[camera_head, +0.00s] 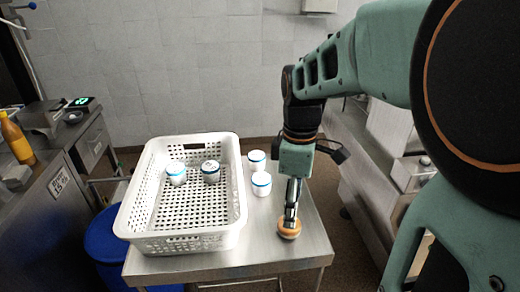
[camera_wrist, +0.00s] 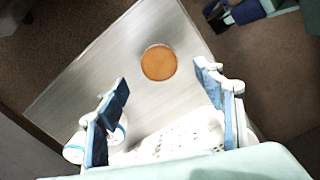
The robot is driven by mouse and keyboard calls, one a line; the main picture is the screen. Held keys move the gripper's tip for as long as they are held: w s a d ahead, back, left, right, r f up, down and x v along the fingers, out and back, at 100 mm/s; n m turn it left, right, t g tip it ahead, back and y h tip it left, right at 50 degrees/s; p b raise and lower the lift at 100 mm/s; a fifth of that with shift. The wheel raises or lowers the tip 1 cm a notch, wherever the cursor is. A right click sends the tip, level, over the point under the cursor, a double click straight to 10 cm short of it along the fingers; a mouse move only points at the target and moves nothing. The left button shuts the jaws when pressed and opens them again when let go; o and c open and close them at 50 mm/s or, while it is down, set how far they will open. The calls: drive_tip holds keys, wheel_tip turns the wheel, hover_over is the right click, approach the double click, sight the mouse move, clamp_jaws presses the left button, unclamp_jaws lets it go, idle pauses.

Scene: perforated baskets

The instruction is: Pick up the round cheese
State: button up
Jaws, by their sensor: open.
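The round cheese (camera_head: 289,230) is an orange-brown disc lying flat near the front right corner of the metal table (camera_head: 280,248). In the wrist view the cheese (camera_wrist: 159,63) lies on bare table beyond the fingertips, roughly midway between them. My gripper (camera_head: 291,213) is above the cheese in the head view and hides part of it. In the wrist view my gripper (camera_wrist: 160,85) has its two blue-padded fingers spread wide, with nothing between them. Whether a fingertip touches the cheese cannot be told.
A white perforated basket (camera_head: 238,205) stands left on the table, holding two white containers (camera_head: 176,173) (camera_head: 211,172). Two more white containers (camera_head: 257,159) (camera_head: 261,184) stand between basket and gripper. The table edge is close to the cheese. A blue bin (camera_head: 104,240) stands at the left.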

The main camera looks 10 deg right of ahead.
drive_tip(key=shift+w+a+f, duration=0.1)
drive_tip(key=shift+w+f, duration=0.05)
drive_tip(key=shift+f, duration=3.3)
drive_tip(key=c, duration=1.4)
drive_tip(key=shift+r, duration=0.1)
